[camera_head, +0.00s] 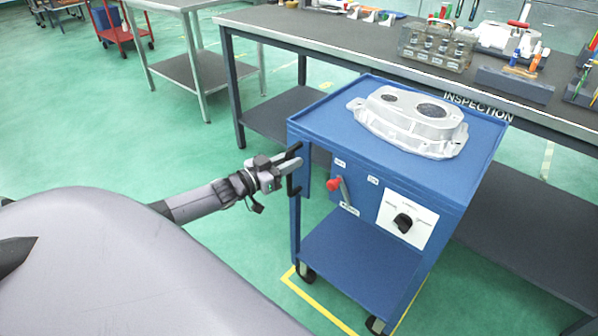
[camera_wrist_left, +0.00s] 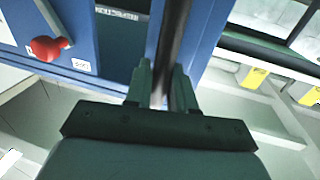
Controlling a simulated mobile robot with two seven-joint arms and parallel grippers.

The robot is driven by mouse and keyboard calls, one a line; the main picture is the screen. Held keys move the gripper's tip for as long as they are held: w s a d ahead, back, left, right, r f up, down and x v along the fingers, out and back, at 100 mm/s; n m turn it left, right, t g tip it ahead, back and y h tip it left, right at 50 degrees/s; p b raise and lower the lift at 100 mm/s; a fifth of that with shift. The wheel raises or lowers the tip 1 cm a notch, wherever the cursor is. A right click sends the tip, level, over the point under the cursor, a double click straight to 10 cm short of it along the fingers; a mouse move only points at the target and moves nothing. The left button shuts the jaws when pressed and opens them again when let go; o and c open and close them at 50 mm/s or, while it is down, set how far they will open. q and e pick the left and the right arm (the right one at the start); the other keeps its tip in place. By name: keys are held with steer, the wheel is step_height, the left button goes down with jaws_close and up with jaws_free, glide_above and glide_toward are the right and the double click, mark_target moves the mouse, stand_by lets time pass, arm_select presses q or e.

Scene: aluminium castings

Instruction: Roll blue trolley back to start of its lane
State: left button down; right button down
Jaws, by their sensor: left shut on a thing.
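The blue trolley (camera_head: 340,253) stands in front of the inspection bench, with a grey aluminium casting (camera_head: 412,122) on its top. Its front panel carries a red-knobbed lever (camera_head: 334,184) and a white plate with a black rotary knob (camera_head: 404,222). My left gripper (camera_head: 292,168) is at the trolley's left corner, shut on the dark upright handle. In the left wrist view the handle bar (camera_wrist_left: 170,50) runs between the two fingers (camera_wrist_left: 162,85), and the red knob (camera_wrist_left: 45,48) shows at the left. My right gripper is in neither view.
The inspection bench (camera_head: 330,42) runs close behind the trolley, bearing a clear rack (camera_head: 437,46) and tools. A yellow floor line (camera_head: 320,308) lies around the trolley's wheels. A steel table (camera_head: 190,72) and a red cart (camera_head: 118,32) stand farther back. Green floor is clear at the left.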

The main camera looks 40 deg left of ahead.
arm_select(q)
steer(key=shift+a, duration=0.9)
steer(key=shift+a+r, duration=0.1)
steer(key=c, duration=1.1)
jaws_free()
steer(key=shift+s, duration=0.55)
steer(key=p+v, duration=0.1)
steer(key=v, duration=0.5)
steer(key=shift+a, duration=0.1)
